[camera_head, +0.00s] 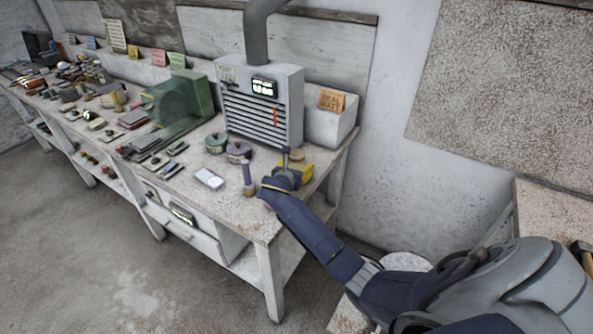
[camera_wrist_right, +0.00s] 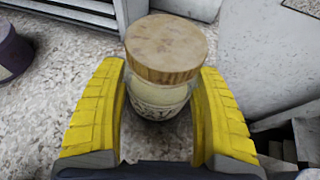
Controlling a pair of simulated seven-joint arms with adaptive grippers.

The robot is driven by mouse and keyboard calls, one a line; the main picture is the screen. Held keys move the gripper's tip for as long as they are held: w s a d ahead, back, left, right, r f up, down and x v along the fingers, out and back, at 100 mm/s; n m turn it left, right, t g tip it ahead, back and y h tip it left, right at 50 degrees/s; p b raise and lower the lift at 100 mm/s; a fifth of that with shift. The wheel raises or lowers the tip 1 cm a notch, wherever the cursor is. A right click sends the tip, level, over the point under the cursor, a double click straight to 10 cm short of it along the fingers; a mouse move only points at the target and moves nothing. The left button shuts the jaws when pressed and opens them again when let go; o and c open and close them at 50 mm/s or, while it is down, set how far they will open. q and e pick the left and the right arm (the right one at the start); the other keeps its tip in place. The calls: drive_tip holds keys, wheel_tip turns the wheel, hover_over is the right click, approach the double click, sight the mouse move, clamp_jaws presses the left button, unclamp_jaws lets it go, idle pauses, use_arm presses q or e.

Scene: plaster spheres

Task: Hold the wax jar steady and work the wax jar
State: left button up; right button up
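The wax jar (camera_wrist_right: 160,92) is a pale, clear-looking jar with dark lettering and a round wooden lid (camera_wrist_right: 165,45). It stands upright near the right end of the workbench; in the head view its lid (camera_head: 297,155) shows by my right gripper. My right gripper (camera_wrist_right: 160,75) has yellow fingers, one on each side of the jar, just below the lid. Both fingers lie very close to the glass; I cannot tell whether they touch it. In the head view the right gripper (camera_head: 291,172) is at bench height. My left gripper is not in view.
A purple-topped tool (camera_head: 247,178) stands just left of the gripper. Teal (camera_head: 216,143) and purple (camera_head: 239,151) tins stand behind, before a grey louvred unit (camera_head: 262,105). The bench's front right corner is clear.

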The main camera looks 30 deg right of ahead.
drive_tip(key=c, duration=1)
drive_tip(key=shift+r, duration=0.1)
wheel_tip(320, 180, up, 20)
drive_tip(key=o, duration=0.8)
drive_tip(key=c, duration=0.9)
